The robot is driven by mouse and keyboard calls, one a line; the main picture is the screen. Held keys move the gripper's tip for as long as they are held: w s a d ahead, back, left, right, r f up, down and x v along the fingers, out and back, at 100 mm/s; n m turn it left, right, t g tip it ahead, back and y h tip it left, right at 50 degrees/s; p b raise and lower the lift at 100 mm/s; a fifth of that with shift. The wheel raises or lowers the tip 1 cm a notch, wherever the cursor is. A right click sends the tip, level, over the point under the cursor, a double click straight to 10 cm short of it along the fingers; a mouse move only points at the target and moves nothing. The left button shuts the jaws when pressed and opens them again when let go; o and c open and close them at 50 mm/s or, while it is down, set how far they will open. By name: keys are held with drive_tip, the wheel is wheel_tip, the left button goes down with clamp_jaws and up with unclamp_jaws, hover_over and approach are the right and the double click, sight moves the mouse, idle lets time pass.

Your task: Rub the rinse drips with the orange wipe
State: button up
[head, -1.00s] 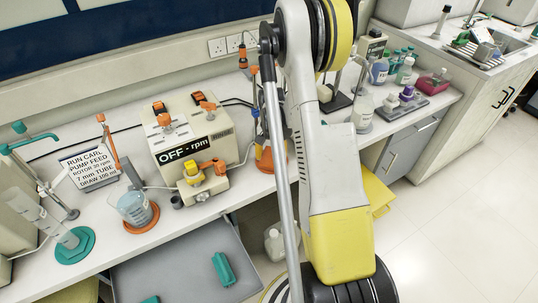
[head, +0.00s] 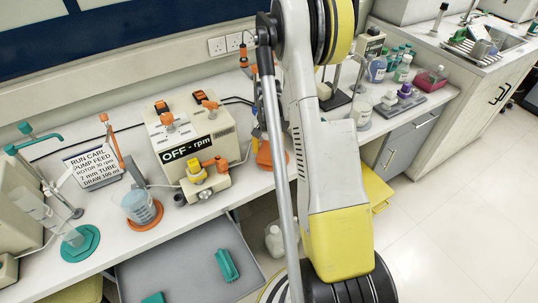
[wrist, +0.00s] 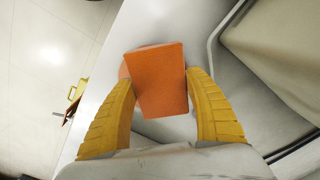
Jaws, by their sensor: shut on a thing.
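The orange wipe (wrist: 157,98) is a flat-faced block between the yellow fingers of my gripper (wrist: 160,77) in the wrist view. My gripper is shut on it, with a finger at each side. The wipe is over the pale bench top (wrist: 123,38); I cannot tell if it touches the surface. Another orange edge shows behind its left side. In the head view my own arm hides the gripper. I cannot make out the rinse drips in either view.
On the bench stand a pump marked OFF (head: 198,135), a beaker (head: 139,206) on an orange disc, and a sign (head: 92,167). Bottles (head: 376,69) and a dark tray (head: 411,103) are to the right. A grey tray (head: 180,273) lies below the bench edge. Floor at right is clear.

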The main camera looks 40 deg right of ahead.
drive_tip(key=shift+r+p, duration=1.35)
drive_tip(key=shift+r, duration=1.3)
drive_tip(key=shift+w, duration=0.1)
